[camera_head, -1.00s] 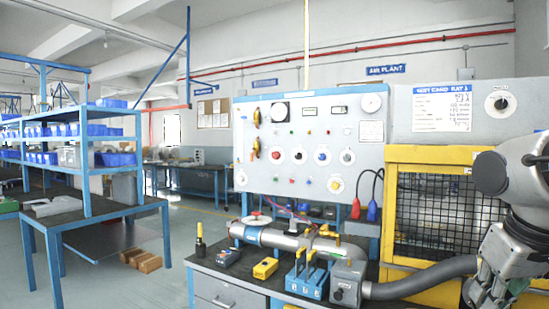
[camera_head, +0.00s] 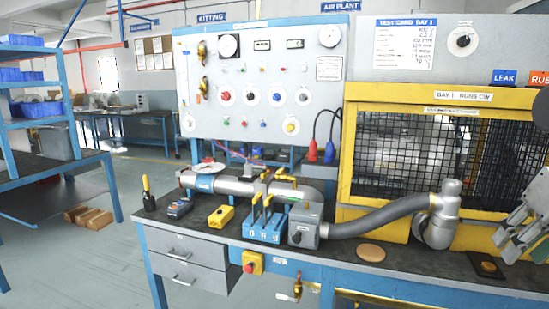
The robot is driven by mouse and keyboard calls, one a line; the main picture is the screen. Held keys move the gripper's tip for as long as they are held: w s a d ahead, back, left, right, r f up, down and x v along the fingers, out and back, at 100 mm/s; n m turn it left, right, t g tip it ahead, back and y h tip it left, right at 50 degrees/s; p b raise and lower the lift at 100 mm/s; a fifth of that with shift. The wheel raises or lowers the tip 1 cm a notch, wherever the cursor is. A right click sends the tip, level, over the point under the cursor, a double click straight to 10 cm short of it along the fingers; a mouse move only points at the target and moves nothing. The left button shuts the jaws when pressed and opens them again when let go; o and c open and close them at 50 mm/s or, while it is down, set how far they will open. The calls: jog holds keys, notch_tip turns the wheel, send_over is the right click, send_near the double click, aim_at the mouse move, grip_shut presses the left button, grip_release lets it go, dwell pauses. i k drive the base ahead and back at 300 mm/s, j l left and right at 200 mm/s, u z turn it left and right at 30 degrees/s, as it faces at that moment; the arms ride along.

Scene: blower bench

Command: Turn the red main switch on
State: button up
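The panel board (camera_head: 195,70) stands upright behind the bench. A red rotary knob (camera_head: 225,96) on a round white plate sits at the left of its row of knobs, beside black, blue and grey ones. Its pointer position is too small to read. A yellow box with a red button (camera_head: 252,264) is on the bench's front edge. I cannot tell from the labels which red control is the main switch. My gripper (camera_head: 518,232) is at the right edge, partly cut off, far from both and touching neither. Its fingertips are not clear.
On the bench are a grey pipe (camera_head: 236,186), a blue block with yellow levers (camera_head: 264,230), a yellow box (camera_head: 221,217) and a grey hose (camera_head: 375,222). A yellow mesh cage (camera_head: 348,150) stands behind, right. A blue shelf rack (camera_head: 65,110) is left, with open floor between.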

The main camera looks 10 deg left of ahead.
aim_at(225, 95)
jog(key=i+j+z, duration=0.15)
jog(key=j+z, duration=0.2)
jog(key=j, duration=0.25)
jog(key=i+j+z, duration=0.1)
jog(key=j+z, duration=0.2)
jog(key=j, duration=0.35)
jog(key=j+z, duration=0.2)
jog(key=j, duration=1.3)
jog(key=j+z, duration=0.15)
jog(key=j, duration=1.3)
